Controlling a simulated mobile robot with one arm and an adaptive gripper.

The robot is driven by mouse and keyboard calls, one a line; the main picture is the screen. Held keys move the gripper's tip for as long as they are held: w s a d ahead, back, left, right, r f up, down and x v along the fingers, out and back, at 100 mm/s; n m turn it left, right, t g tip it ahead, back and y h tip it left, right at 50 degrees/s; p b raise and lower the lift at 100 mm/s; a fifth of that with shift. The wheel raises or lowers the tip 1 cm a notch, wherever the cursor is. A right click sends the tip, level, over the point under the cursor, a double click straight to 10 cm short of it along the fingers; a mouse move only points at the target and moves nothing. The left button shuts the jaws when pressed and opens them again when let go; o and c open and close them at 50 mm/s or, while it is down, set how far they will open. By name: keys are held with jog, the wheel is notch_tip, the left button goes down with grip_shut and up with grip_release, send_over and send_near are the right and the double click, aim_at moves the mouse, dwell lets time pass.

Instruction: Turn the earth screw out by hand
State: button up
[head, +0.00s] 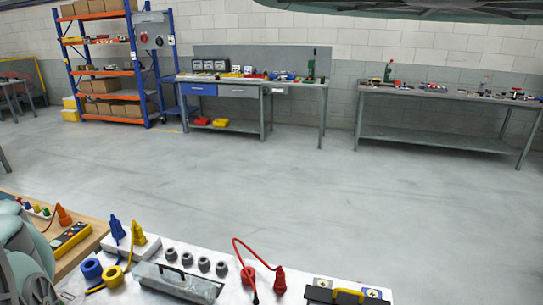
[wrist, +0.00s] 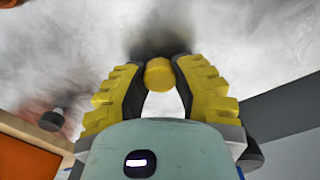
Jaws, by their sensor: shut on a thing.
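In the wrist view my gripper (wrist: 160,70) has its two yellow-and-black fingers closed in on a short yellow round knob (wrist: 159,75). The knob sits between the fingertips and appears to be the head of the earth screw. Its shaft is hidden, so I cannot tell whether it sits in a thread or is free. A blurred pale grey surface with a dark shadow lies behind the fingertips. The head view does not show the fingertips or this knob.
In the wrist view a grey knob (wrist: 52,120) stands at the left above an orange surface (wrist: 30,155). The floor beyond is clear.

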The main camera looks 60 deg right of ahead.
jog(key=n, duration=0.5)
jog(key=shift+n, duration=0.7)
jog(key=shift+n, duration=1.2)
jog(key=n, duration=0.7)
jog(key=shift+w+b, duration=0.1)
jog(key=shift+b, duration=0.25)
jog(key=o, duration=1)
